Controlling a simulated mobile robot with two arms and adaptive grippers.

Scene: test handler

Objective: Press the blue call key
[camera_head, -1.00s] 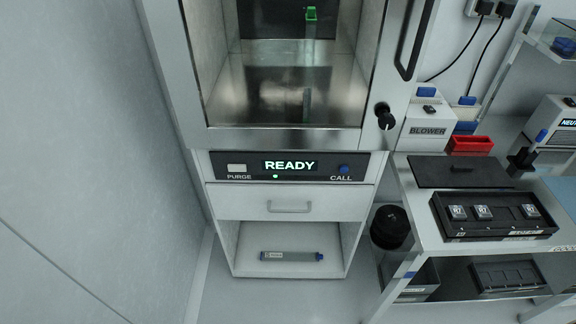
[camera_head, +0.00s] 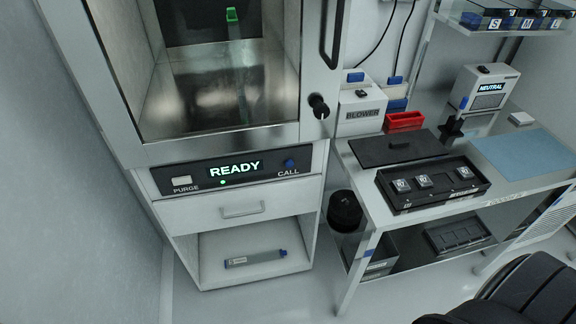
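The blue call key (camera_head: 289,163) sits at the right end of the dark control panel (camera_head: 258,177), above the word CALL. The panel's display (camera_head: 235,169) reads READY, with a small green light below it. A pale PURGE key (camera_head: 181,181) is at the panel's left end. The panel is on the front of the test handler (camera_head: 215,138), below its glass window. Neither of my grippers is in view. A dark padded shape at the lower right cannot be made out for sure.
A drawer (camera_head: 238,209) and an open shelf holding a grey tube (camera_head: 255,259) are below the panel. To the right, a bench (camera_head: 400,218) carries a black tray (camera_head: 433,186), a red bin (camera_head: 404,121) and a blower box (camera_head: 361,108). A black bin (camera_head: 345,210) stands between them.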

